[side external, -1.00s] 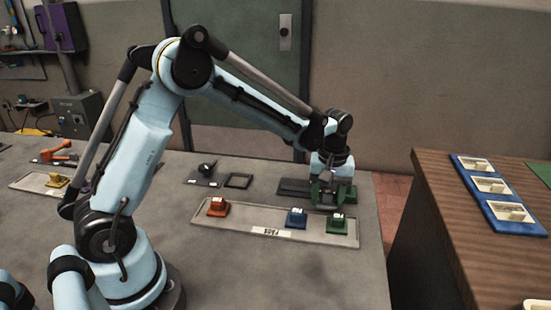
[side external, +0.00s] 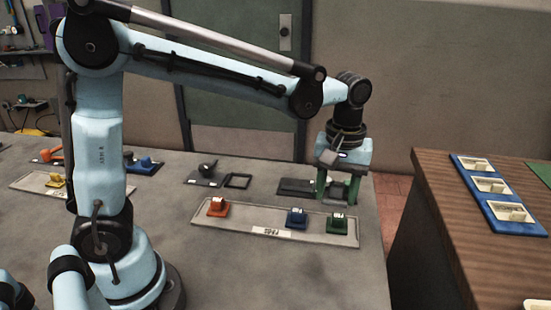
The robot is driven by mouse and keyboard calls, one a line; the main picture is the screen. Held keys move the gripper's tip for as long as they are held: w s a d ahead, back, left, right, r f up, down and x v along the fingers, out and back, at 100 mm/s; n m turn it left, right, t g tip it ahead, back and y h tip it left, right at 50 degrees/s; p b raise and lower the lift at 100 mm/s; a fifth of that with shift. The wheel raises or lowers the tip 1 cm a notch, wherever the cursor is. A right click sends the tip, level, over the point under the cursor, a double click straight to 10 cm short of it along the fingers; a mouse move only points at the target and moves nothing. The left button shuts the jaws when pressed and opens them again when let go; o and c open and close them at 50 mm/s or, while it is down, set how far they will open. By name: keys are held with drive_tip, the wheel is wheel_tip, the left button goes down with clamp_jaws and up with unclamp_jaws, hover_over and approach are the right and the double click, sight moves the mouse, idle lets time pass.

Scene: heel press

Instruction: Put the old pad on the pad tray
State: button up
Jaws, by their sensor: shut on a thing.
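The pad tray (side external: 267,233) is a long pale tray with a label on its front edge. It holds an orange pad block (side external: 216,207) at the left, and a blue one (side external: 296,218) and a green one (side external: 337,223) at the right. My gripper (side external: 337,193), with green fingers, is just behind the tray's right end, over the right part of a dark plate (side external: 293,188). It is shut on a small dark thing between the fingers, apparently the old pad; its shape is mostly hidden.
A dark square frame (side external: 238,181) and a black-knobbed piece on a plate (side external: 204,175) stand behind the tray. Another tray with a yellow block (side external: 55,181) is at far left. A wooden counter with a blue rack (side external: 497,194) stands right. The tray's middle is clear.

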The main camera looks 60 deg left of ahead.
drive_tip(key=s+a+r+m, duration=0.5)
drive_tip(key=a+m, duration=0.3)
drive_tip(key=w+d+f+n, duration=0.1)
drive_tip(key=d+f+n, duration=0.1)
drive_tip(key=d+n, duration=0.1)
drive_tip(key=w+d+f+n, duration=0.2)
drive_tip(key=d+n, duration=0.1)
drive_tip(key=w+d+f+n, duration=0.1)
drive_tip(key=w+d+n, duration=0.1)
drive_tip(key=d+n, duration=0.1)
drive_tip(key=shift+w+f, duration=0.25)
drive_tip(key=shift+f, duration=0.15)
drive_tip(key=shift+w+d+f+n, duration=0.15)
drive_tip(key=shift+d+f+n, duration=0.15)
drive_tip(key=shift+d+n, duration=0.1)
hover_over(325, 215)
drive_tip(key=f, duration=0.7)
drive_tip(key=shift+w+a, duration=0.15)
drive_tip(key=shift+a, duration=0.05)
drive_tip(key=shift+f, duration=1.8)
drive_tip(key=shift+f, duration=0.1)
